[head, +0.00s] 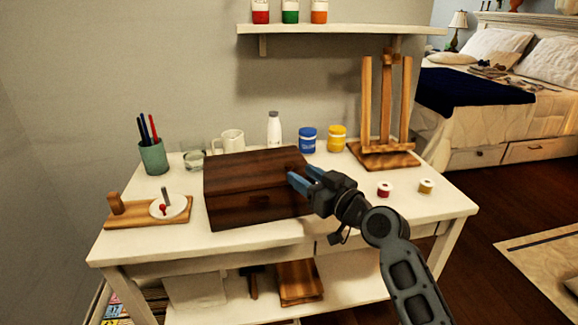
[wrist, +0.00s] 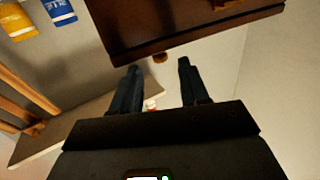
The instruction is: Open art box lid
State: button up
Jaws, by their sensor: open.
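The art box (head: 250,207) is a dark brown wooden box in the middle of the white table. Its lid (head: 245,168) looks shut. My gripper (head: 303,177) is at the box's right end, its blue fingers spread and partly in front of the box. I cannot tell whether the fingers touch the box. Nothing is held.
On the white table (head: 150,245), a mug (head: 231,140), white bottle (head: 273,130), blue jar (head: 307,140) and yellow jar (head: 337,138) stand behind the box. A wooden easel (head: 385,155) and small spools (head: 385,189) are right. A wooden board (head: 125,216) with a white dish is left.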

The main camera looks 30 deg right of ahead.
aim_at(289, 164)
jog(key=w, duration=0.4)
jog(key=w+a+p, duration=0.1)
jog(key=w, duration=0.1)
grip_shut()
dwell(0.4)
